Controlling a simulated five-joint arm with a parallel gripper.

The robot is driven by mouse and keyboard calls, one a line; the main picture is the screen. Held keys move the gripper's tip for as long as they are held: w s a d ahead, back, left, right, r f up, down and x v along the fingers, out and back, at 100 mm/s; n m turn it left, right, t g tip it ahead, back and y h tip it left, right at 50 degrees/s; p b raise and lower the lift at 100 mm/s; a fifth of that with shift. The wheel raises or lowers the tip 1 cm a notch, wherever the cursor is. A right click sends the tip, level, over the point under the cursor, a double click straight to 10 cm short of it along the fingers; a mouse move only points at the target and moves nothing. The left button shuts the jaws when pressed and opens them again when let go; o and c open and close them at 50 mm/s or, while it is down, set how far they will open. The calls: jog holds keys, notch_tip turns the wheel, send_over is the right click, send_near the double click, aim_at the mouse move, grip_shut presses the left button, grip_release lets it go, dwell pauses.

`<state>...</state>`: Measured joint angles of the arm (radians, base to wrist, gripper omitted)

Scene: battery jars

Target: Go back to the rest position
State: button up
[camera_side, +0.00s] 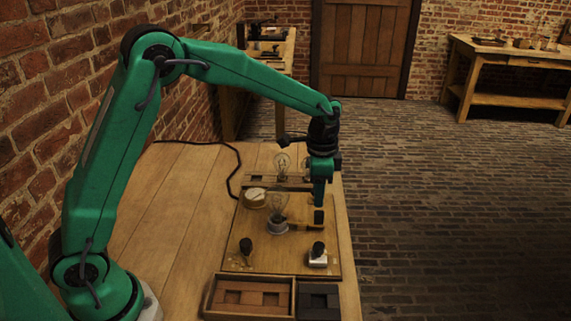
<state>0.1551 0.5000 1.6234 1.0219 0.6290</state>
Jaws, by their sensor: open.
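My gripper (319,192) points down over the right part of a wooden board (238,262) on the table, its fingers open. A small dark block-like piece (318,216) shows just below the fingertips; I cannot tell whether they touch it. A glass bulb (278,207) stands upright on a light base left of my gripper. A second bulb (283,162) stands farther back, partly near my wrist. No jar is clearly told apart at this size.
A round pale dial-like thing (255,197) sits at the board's left. Dark knobs (246,246) and (318,250) stand at its front. A wooden tray (210,299) and a dark box (319,301) lie nearest. The table's left side (170,215) is clear. A brick wall (60,90) runs left.

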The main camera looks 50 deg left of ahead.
jog(key=shift+r, duration=0.5)
jog(key=shift+s+r, duration=0.1)
jog(key=shift+s+a+r, duration=0.1)
jog(key=shift+r, duration=0.1)
jog(key=s+a+r+n+t, duration=0.3)
jog(key=s+a+r+n, duration=0.1)
jog(key=s+r, duration=0.7)
jog(key=s+a+n+t, duration=0.2)
jog(key=s+n, duration=0.3)
jog(key=s, duration=1)
jog(key=shift+a+r+t, duration=0.15)
jog(key=shift+a+t, duration=0.15)
jog(key=shift+a, duration=0.4)
jog(key=shift+o, duration=0.2)
jog(key=shift+w, duration=0.2)
